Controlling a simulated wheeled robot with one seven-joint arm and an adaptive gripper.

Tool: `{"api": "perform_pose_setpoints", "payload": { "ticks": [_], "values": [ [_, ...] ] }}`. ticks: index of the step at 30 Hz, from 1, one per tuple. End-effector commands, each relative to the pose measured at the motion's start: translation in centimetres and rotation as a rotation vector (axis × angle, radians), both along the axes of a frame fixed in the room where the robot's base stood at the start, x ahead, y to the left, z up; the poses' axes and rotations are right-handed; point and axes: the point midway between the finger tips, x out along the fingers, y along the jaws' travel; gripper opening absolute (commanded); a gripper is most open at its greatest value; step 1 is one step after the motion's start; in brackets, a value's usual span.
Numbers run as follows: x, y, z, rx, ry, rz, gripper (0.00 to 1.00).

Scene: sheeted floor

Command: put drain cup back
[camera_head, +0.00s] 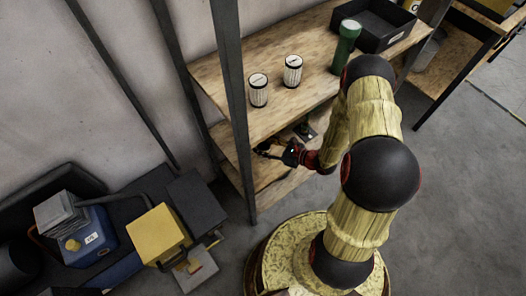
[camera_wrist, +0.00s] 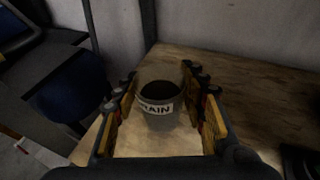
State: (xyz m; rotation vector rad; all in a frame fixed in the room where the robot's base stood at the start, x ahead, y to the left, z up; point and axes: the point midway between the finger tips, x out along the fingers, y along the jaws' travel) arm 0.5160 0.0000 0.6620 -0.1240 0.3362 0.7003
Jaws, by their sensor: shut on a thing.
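The drain cup (camera_wrist: 158,108), a round cup with a dark inside and a pale label partly reading "RAIN", is between the two fingers of my gripper (camera_wrist: 160,76) in the wrist view. My gripper is shut on the cup, with one finger on each side. The cup looks upright over the wooden lower shelf (camera_wrist: 235,85); I cannot tell if its base touches the board. In the head view my gripper (camera_head: 268,151) reaches in under the upper shelf near the left post, and the cup is too small and dark to make out there.
Two white-labelled canisters (camera_head: 258,90) (camera_head: 292,71), a green cylinder (camera_head: 346,47) and a black bin (camera_head: 374,24) stand on the upper shelf (camera_head: 225,75). A dark metal post (camera_head: 233,110) is close to my gripper. Blue and yellow containers (camera_head: 158,233) crowd the floor at left.

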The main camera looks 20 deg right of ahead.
Motion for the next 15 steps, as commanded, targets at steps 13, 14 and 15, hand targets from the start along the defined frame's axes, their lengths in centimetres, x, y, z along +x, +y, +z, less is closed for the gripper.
{"api": "perform_pose_setpoints", "payload": {
  "ticks": [13, 14, 15],
  "values": [
    [0.0, 0.0, -3.5, 0.001, 0.0, 0.0, 0.12],
    [0.0, 0.0, -3.5, 0.001, 0.0, 0.0, 0.12],
    [0.0, 0.0, -3.5, 0.001, 0.0, 0.0, 0.12]
  ]
}}
